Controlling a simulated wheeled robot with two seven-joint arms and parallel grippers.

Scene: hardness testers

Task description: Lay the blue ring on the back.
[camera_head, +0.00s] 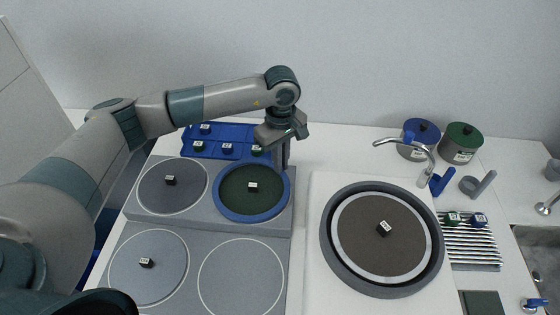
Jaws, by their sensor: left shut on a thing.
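The blue ring (221,207) is around a dark green disc (240,202) at the back right place of a grey stepped board (215,226). A small dark labelled block (253,187) sits on that disc. My left gripper (281,166) reaches down at the ring's far right edge and is shut on the blue ring. The ring looks level and close to the board; I cannot tell whether it touches. The back left place has a grey disc (160,195) with a pale rim. My right gripper is not in view.
The front left place holds another grey disc (139,278); the front right circle (240,280) is bare. A blue tray (186,150) with small blocks is behind. At right are a large round plate (430,270), pots (462,143), a faucet (410,141) and a rack (472,250).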

